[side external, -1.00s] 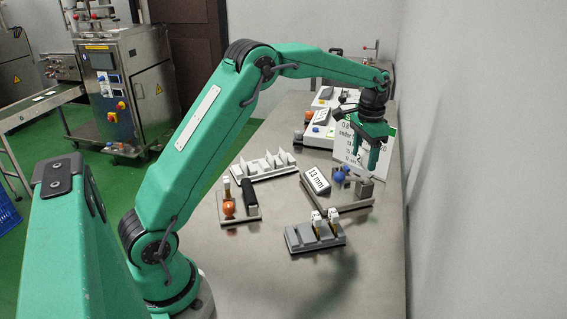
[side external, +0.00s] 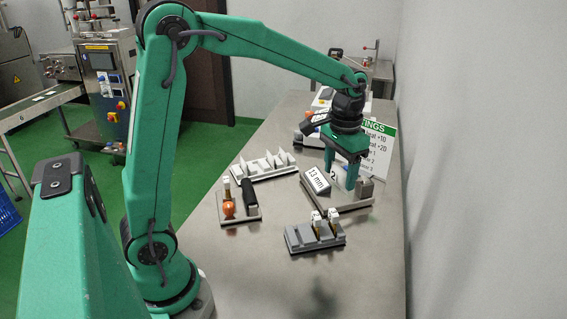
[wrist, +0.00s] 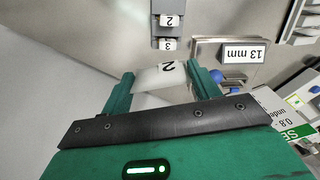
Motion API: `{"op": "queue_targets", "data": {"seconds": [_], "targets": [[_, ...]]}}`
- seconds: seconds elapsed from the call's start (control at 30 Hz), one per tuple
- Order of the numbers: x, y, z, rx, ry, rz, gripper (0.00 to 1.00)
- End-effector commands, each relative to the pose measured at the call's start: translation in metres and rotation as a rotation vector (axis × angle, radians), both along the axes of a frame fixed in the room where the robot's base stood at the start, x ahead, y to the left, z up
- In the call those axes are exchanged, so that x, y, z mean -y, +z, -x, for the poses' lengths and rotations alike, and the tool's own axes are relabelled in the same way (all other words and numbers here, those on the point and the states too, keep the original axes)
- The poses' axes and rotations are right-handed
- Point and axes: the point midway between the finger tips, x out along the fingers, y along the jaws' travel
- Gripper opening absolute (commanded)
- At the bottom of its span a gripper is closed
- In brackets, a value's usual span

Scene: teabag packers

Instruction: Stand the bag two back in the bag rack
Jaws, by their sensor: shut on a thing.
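My gripper (side external: 342,182) is shut on a pale bag with a tag marked 2, bag two (wrist: 150,80), which sits between the fingers in the wrist view. In the side view only a small part of the bag shows between the fingers, low over the tray with the 13 mm block. A white rack with upright dividers (side external: 262,172) stands at the left back of the table. A grey slotted block (side external: 300,243) stands nearer the front, with two white-topped items in it; their labels read 2 and 3 in the wrist view (wrist: 168,30). I cannot tell for sure which is the bag rack.
The grey tray (side external: 340,207) under my gripper bears a block marked 13 mm (side external: 317,180) and a grey block (side external: 366,188). A blue knob (wrist: 216,76) shows beside my finger. The front table is clear.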

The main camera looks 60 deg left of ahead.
Motion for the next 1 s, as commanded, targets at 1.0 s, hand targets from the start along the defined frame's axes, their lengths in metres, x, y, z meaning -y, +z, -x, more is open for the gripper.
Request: {"op": "queue_targets", "data": {"seconds": [1.0], "targets": [[-0.118,-0.022,-0.016,-0.001,-0.017,0.000,0.41]]}}
